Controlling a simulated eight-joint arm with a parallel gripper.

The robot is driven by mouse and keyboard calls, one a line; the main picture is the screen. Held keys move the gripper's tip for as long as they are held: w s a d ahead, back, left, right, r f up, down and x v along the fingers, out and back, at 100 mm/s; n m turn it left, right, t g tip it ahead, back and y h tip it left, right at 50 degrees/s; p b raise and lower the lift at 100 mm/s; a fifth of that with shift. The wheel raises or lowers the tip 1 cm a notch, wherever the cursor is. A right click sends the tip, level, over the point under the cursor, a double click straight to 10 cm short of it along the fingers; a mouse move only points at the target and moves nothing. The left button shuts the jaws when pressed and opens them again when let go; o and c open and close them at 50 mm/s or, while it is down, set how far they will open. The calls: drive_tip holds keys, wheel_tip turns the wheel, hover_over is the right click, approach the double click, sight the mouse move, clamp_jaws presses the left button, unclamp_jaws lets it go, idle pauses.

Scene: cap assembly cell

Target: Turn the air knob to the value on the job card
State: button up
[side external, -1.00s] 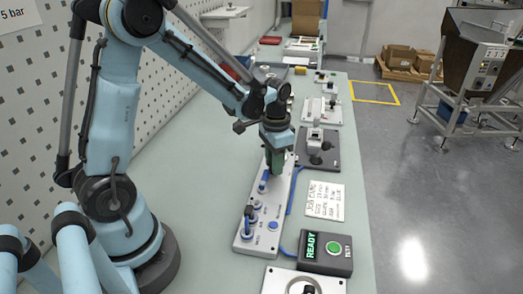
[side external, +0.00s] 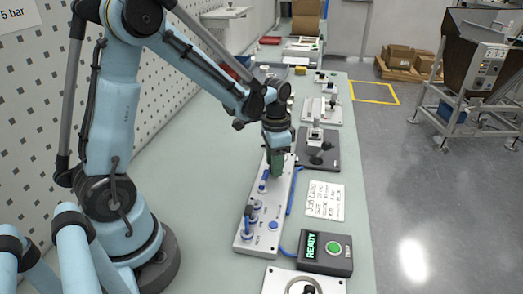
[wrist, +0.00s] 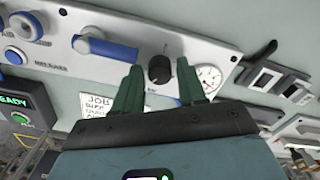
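The air knob (wrist: 160,70) is a round black knob on the white panel (wrist: 240,62), beside a round gauge (wrist: 208,75). My gripper (wrist: 158,64) has its two green fingers apart, one on each side of the knob in the wrist view, with gaps between. I cannot tell how far above the knob the tips are. In the side view the gripper (side external: 275,172) points down over the panel (side external: 250,243) and hides the knob. The job card (side external: 324,201) lies right of the panel; its handwriting is too small to read.
A blue lever (wrist: 105,47) sits left of the knob on the panel. A dark box with a lit READY display and green button (side external: 326,254) stands near the front. Other fixtures (side external: 318,150) stand farther back. The bench left of the panel is clear.

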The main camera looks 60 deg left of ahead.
drive_tip(key=shift+o, duration=1.1)
drive_tip(key=shift+r, duration=0.1)
wheel_tip(320, 180, up, 12)
wheel_tip(320, 180, down, 12)
drive_tip(key=n, duration=1.3)
drive_tip(key=shift+f, duration=0.2)
drive_tip(key=shift+c, duration=0.5)
drive_tip(key=shift+a, duration=0.1)
clamp_jaws()
